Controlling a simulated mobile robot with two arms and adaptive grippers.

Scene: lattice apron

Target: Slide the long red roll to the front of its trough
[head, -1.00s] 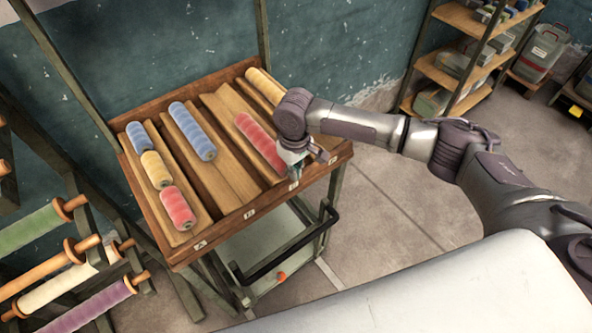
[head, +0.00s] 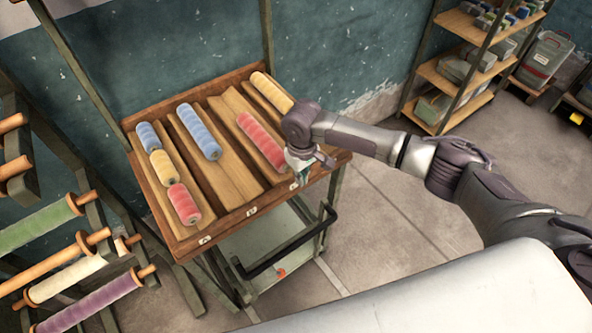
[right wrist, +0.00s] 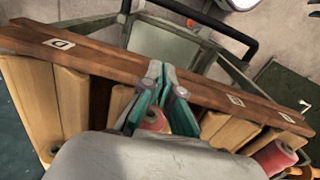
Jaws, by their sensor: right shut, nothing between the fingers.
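The long red roll (head: 261,141) lies in the third trough from the left on the slanted wooden rack (head: 222,226), with its front end close to my right gripper. My right gripper (head: 303,178) is shut and empty, at the front edge of that trough by its label. The right wrist view shows the closed fingertips (right wrist: 160,75) over the front board, with part of a red roll (right wrist: 153,118) showing just behind the fingers. The gripper's body hides the rest of the roll there. My left gripper is not in view.
A short red roll (head: 183,204) lies at the front of the left trough, with yellow (head: 161,167) and blue ones behind. A long blue roll (head: 199,132) lies in the second trough, a yellow roll (head: 271,92) at the back of the right one. A shelf stands behind right.

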